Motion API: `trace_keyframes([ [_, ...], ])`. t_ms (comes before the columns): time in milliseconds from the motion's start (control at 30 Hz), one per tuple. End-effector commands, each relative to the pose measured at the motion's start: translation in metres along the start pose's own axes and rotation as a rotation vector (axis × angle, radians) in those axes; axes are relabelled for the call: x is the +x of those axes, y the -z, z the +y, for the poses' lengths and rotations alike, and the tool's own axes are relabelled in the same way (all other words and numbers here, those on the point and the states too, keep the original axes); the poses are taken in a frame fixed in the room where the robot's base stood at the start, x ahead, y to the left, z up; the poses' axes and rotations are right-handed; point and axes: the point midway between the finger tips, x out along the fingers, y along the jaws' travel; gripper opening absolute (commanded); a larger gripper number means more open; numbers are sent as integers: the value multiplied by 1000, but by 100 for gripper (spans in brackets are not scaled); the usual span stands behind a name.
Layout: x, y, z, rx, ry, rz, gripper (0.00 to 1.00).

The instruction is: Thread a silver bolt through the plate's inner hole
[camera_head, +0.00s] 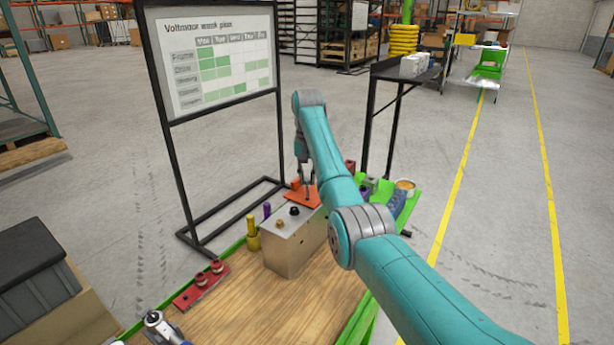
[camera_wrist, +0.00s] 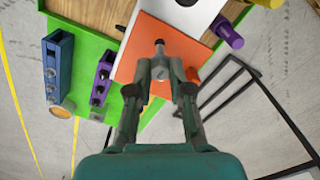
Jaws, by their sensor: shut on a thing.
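My gripper (camera_wrist: 160,84) is shut on a silver bolt (camera_wrist: 160,62) in the wrist view, with the bolt's dark end pointing away from the palm. In the head view my gripper (camera_head: 306,186) hangs over an orange sheet (camera_head: 303,196) behind the grey box; the bolt is too small to make out there. Part of this top (camera_wrist: 188,16) shows at the wrist view's upper edge. No empty hole in it can be made out.
Yellow (camera_head: 253,236) and purple (camera_head: 267,211) cylinders stand left of the box. A red block (camera_head: 201,286) lies front left. Blue (camera_wrist: 58,66) and purple (camera_wrist: 103,80) holders stand beside the orange sheet. A whiteboard frame (camera_head: 160,100) rises behind. Bare wood (camera_head: 255,310) lies in front.

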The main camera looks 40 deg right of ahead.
Motion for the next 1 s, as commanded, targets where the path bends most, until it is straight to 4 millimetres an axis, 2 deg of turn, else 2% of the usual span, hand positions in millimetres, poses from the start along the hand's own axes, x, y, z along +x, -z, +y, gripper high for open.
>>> trace_keyframes([
  [533,13,-1,0,0,0,-1,0],
  [1000,16,0,0,0,0,0,0],
])
